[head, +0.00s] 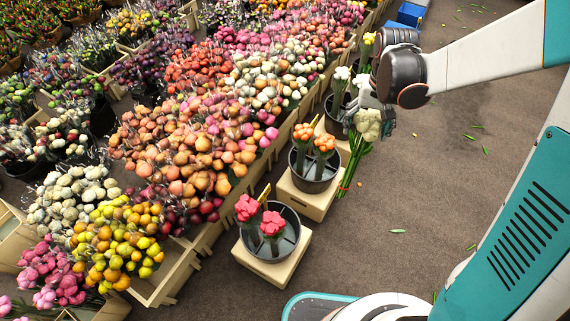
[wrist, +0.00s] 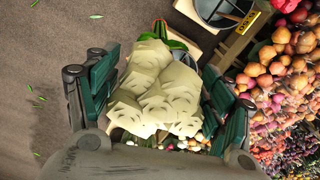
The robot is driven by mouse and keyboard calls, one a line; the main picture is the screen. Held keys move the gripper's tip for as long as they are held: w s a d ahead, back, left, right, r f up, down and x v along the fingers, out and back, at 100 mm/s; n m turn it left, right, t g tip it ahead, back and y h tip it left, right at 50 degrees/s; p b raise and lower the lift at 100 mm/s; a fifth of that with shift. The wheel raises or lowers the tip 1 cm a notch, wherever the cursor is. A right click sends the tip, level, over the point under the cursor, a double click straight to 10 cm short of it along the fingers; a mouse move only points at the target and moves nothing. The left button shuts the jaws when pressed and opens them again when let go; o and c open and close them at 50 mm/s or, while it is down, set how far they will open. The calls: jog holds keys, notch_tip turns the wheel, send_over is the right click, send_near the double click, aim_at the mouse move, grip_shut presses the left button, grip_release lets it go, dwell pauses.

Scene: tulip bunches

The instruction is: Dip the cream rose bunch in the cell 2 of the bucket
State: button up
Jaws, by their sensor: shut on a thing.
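The cream rose bunch (head: 367,125) has pale cream heads and long green stems with a red band low down. It hangs tilted in my gripper (head: 378,112), clear of the buckets, to the right of the bucket with orange bunches (head: 313,184). In the wrist view the cream heads (wrist: 155,88) fill the space between the two dark green fingers of my gripper (wrist: 162,95). A divided grey bucket (head: 288,249) with pink-red bunches stands nearer. A third bucket (head: 331,106) behind holds white and yellow flowers. Cell numbers are not readable.
The buckets stand on pale wooden crates (head: 272,273). Dense rows of wrapped flowers (head: 180,150) fill the left. A blue crate (head: 410,14) stands at the back. The brown floor (head: 430,190) on the right is clear except for scattered leaves. A yellow tag (wrist: 248,21) shows on a bucket.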

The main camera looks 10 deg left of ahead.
jog(key=s+a+f+m+b, duration=0.1)
jog(key=s+a+f, duration=0.3)
jog(key=a, duration=0.6)
jog(key=s+a+f+m+b, duration=0.1)
jog(key=s+a+f+m, duration=0.2)
jog(key=a, duration=0.7)
notch_tip(320, 180, down, 4)
jog(key=shift+s+f+m, duration=0.1)
jog(key=shift+s+m, duration=0.2)
jog(key=shift+s, duration=0.65)
jog(key=shift+a+f+b, duration=0.1)
jog(key=shift+f+b, duration=0.05)
jog(key=shift+b, duration=0.15)
